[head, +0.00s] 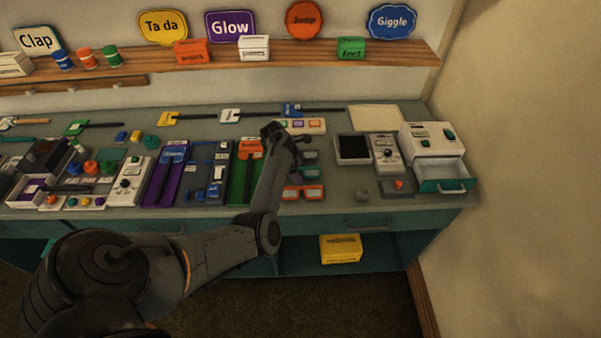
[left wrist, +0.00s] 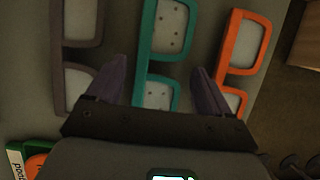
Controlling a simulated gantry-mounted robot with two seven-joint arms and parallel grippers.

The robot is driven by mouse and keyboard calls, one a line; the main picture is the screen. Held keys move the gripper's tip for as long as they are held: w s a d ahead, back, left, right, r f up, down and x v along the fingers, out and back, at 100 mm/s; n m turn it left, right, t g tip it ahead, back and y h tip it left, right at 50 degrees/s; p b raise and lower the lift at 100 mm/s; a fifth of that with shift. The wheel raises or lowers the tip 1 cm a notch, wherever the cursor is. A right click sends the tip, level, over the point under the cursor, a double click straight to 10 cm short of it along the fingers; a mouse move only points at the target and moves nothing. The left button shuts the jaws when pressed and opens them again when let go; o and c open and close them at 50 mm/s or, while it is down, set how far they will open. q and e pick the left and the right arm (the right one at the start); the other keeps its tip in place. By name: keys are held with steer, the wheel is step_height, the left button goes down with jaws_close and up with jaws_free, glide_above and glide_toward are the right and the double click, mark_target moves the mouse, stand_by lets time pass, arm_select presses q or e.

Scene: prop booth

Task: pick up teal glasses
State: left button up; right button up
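The teal glasses (head: 313,172) lie on the grey counter, in the middle of a column of three pairs. In the left wrist view the teal glasses (left wrist: 162,45) run up the middle of the picture, their lower lens between my fingers. My left gripper (left wrist: 160,88) is open, one finger on each side of that lens, with a gap to the frame. I cannot tell its height above the counter. In the head view my left gripper (head: 298,153) is partly hidden by its own wrist. My right gripper is in neither view.
Dark grey glasses (left wrist: 78,40) lie close to my left finger, and orange glasses (left wrist: 242,45) lie close to the other finger. A green board (head: 240,180) is left of the glasses. A white box with a teal drawer (head: 445,185) stands at right.

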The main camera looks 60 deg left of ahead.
arm_select(q)
steer(key=c, duration=0.9)
steer(key=shift+r, duration=0.1)
steer(key=shift+c, duration=0.2)
